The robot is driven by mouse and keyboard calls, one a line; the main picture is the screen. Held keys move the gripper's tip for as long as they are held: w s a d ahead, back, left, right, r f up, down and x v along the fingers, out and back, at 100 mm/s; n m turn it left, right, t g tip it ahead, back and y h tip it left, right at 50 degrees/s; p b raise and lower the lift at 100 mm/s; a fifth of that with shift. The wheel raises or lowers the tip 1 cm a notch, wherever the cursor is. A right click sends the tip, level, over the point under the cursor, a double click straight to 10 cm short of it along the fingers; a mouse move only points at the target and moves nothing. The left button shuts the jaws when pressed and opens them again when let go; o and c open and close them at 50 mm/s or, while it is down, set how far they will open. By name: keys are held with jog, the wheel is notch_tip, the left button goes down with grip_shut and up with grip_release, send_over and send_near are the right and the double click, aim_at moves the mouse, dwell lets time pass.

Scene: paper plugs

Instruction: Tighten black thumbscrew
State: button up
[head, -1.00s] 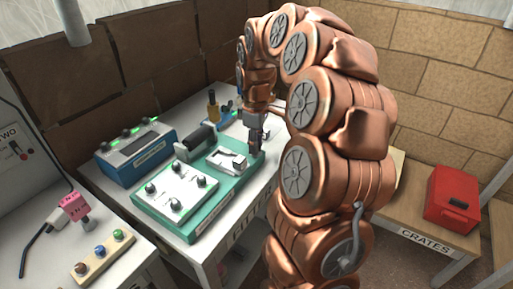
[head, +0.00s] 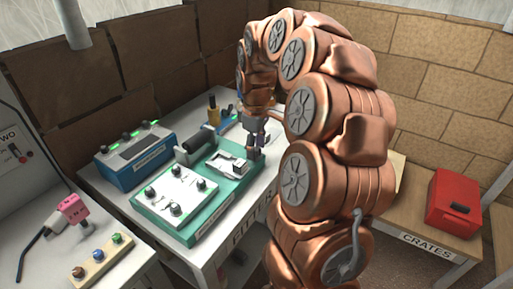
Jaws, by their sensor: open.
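A green fixture (head: 213,216) lies on the white bench and carries a white plate (head: 186,186) with several black thumbscrews on it. One thumbscrew (head: 176,209) is near the plate's front edge, one (head: 150,191) at its left, one (head: 201,185) at its right. How tight each is cannot be told. My gripper (head: 256,150) points down at the fixture's far right end, beside a small white clamp-like part (head: 228,165) and away from these thumbscrews. It is open; its fingers are small and partly dark, and whether a thing stands between them is unclear.
A blue box (head: 136,158) with green lights stands behind the fixture. A black cylinder (head: 196,139) lies at the fixture's back edge. A yellow-handled tool (head: 213,112) is farther back. A red crate (head: 455,203) sits on the right bench. A pink plug (head: 73,208) is at left.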

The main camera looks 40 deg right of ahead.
jog(key=shift+r, duration=0.1)
dwell(0.3)
jog(key=shift+r+p, duration=0.7)
jog(key=shift+r, duration=1.25)
jog(key=shift+r+n+p, duration=0.15)
jog(key=shift+n+p, duration=0.5)
jog(key=shift+n, duration=0.35)
jog(key=n+p, duration=0.2)
jog(key=n, duration=0.2)
jog(key=shift+n+p, duration=0.3)
jog(key=shift+p, duration=0.05)
jog(key=n+p, duration=0.2)
jog(key=n, duration=0.1)
jog(key=shift+n+p, duration=0.6)
jog(key=shift+n, duration=0.6)
jog(key=shift+f, duration=0.2)
